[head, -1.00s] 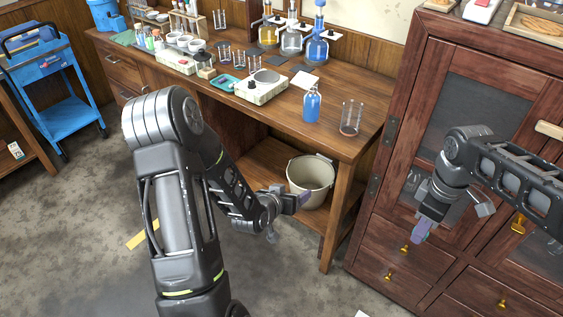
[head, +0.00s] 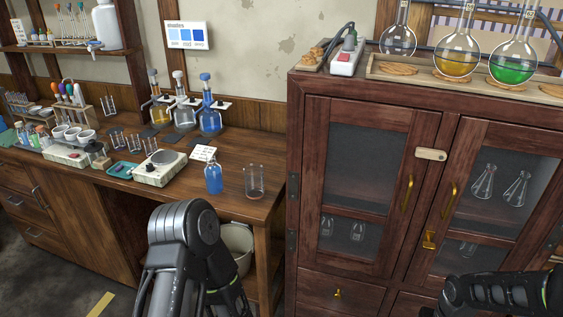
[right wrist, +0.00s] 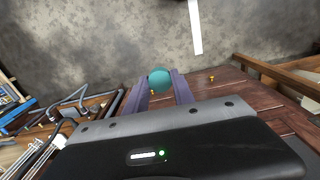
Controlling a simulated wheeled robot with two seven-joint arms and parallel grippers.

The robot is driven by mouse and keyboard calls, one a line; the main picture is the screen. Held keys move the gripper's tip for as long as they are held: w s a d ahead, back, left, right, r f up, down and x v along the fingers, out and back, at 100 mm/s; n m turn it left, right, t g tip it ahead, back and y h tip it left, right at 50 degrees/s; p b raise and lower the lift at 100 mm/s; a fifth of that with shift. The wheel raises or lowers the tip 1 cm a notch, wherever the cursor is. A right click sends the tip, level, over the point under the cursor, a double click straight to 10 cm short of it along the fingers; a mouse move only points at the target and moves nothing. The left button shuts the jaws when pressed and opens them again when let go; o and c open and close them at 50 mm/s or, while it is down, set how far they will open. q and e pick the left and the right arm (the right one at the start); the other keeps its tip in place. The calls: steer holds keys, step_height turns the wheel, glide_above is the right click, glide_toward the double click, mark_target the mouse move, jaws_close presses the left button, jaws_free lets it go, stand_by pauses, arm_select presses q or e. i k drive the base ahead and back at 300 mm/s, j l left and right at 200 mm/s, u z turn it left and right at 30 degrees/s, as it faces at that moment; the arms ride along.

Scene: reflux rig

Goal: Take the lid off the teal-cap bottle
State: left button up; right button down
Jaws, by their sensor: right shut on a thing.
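My right gripper (right wrist: 160,90) shows in the right wrist view, with its two purple fingers shut on a round teal thing that looks like a lid (right wrist: 160,79). I cannot see anything hanging below it. A small blue bottle (head: 213,180) stands upright on the wooden bench, near its front right corner. Its top is too small to tell whether a lid sits on it. In the head view both grippers are out of the picture; only my arm links show at the bottom.
A glass beaker (head: 254,181) stands right of the blue bottle. A white hotplate (head: 160,168) is to its left, and a row of stoppered flasks (head: 183,112) behind. The dark red cabinet (head: 345,255) rises right of the bench. A bucket (head: 238,246) sits under the bench.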

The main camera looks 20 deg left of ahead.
mark_target(212, 171)
steer(key=j+u, duration=0.2)
steer(key=u, duration=0.15)
steer(key=j+u, duration=0.2)
steer(key=u, duration=0.15)
steer(key=i+j+u, duration=0.1)
steer(key=i+j, duration=0.15)
steer(key=j, duration=0.3)
steer(key=i+j+u, duration=0.15)
steer(key=j, duration=0.35)
steer(key=i+j+u, duration=0.1)
steer(key=i+j, duration=0.25)
steer(key=j, duration=0.15)
steer(key=i+j+u, duration=0.1)
steer(key=i+j, duration=0.15)
steer(key=j, duration=0.2)
steer(key=i+j+u, duration=0.15)
steer(key=i+j, duration=0.4)
steer(key=j, duration=0.2)
steer(key=i+j, duration=0.25)
steer(key=j, duration=0.1)
